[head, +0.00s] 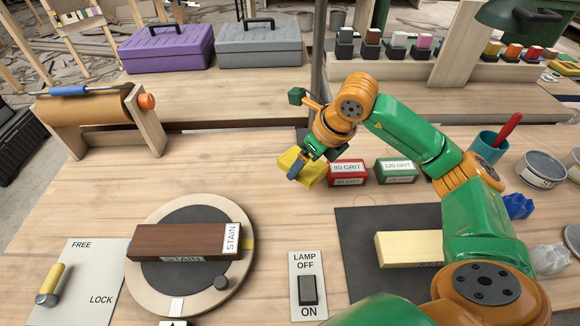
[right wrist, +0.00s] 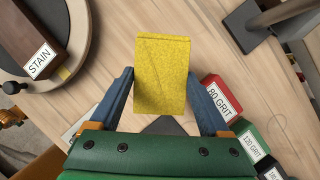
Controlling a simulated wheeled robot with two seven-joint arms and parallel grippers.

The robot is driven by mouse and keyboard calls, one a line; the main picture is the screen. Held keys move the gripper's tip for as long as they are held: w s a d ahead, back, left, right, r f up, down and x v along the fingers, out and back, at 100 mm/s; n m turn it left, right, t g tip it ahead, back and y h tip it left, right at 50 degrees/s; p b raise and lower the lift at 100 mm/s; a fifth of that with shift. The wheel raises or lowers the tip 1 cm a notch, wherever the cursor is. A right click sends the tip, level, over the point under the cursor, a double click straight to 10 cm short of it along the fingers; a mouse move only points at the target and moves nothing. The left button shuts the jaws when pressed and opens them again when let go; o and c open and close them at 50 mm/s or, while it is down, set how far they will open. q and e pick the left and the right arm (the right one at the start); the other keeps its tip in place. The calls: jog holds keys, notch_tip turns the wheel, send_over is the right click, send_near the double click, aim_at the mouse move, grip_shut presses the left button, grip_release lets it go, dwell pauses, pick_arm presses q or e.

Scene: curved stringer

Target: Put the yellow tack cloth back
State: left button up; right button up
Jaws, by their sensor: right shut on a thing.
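The yellow tack cloth (head: 288,161) is held in my right gripper (head: 301,170), near the middle of the bench. In the right wrist view the yellow cloth (right wrist: 162,60) sits between the two blue fingers of my right gripper (right wrist: 161,82), which are shut on its sides. In the head view the cloth is just left of the red 80 grit box (head: 347,173). I cannot tell exactly how high it is above the wood. My left gripper is not in view.
A green 120 grit box (head: 396,171) stands right of the red one. A turntable (head: 150,278) with a brown stain block (head: 186,242) is at front left, with a lamp switch (head: 307,288) beside it. A dark post (head: 318,65) rises behind my gripper. Bench left of the cloth is clear.

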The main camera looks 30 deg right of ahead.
aim_at(291, 163)
jog(key=w+f, duration=0.6)
jog(key=shift+a, duration=0.15)
notch_tip(291, 163, down, 4)
jog(key=shift+w+r+p, duration=0.1)
jog(key=shift+r+p, duration=0.15)
jog(key=shift+p, duration=0.6)
jog(key=shift+f, duration=0.1)
jog(key=shift+f+b, duration=0.2)
jog(key=shift+b, duration=0.1)
jog(key=o, duration=1)
jog(key=shift+r, duration=0.1)
jog(key=shift+r, duration=0.1)
